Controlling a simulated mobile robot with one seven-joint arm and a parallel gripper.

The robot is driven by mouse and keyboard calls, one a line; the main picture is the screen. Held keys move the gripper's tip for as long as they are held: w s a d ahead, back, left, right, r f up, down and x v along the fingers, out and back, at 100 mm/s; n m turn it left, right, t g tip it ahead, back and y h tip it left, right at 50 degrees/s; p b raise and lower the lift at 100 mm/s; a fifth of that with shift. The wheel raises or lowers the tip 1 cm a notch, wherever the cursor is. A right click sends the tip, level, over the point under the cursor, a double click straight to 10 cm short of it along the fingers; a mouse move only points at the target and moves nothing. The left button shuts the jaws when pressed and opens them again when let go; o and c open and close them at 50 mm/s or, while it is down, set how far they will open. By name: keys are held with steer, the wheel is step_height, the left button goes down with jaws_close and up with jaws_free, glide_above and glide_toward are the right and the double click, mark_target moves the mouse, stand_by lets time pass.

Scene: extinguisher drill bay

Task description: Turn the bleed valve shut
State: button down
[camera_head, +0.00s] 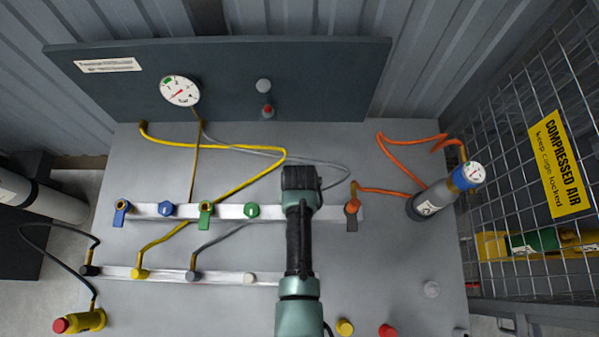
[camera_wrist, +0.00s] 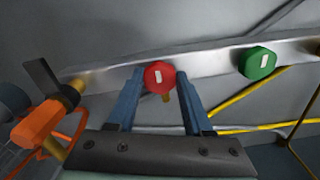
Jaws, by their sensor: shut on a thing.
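A round red knob (camera_wrist: 160,76) with a white bar mark sits on the metal rail in the wrist view. The mark stands nearly upright in that view. My gripper (camera_wrist: 161,82) has its two blue fingers on either side of the red knob and is shut on it. In the head view my gripper and wrist cover the red knob, between the green knob (camera_head: 252,210) and the orange valve (camera_head: 352,206). I cannot tell from the frames which fitting is the bleed valve.
The orange valve with its dark lever (camera_wrist: 45,75) is close to my left finger in the wrist view. A green knob (camera_wrist: 258,62) is to the right. A blue-topped cylinder (camera_head: 440,194) and a wire cage (camera_head: 500,130) stand right. A round gauge (camera_head: 180,91) is on the back panel.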

stand_by(0.4)
steer(key=shift+c, duration=1.5)
jaws_free()
steer(key=shift+r, duration=0.15)
step_height(320, 180, up, 13)
steer(key=shift+b, duration=0.4)
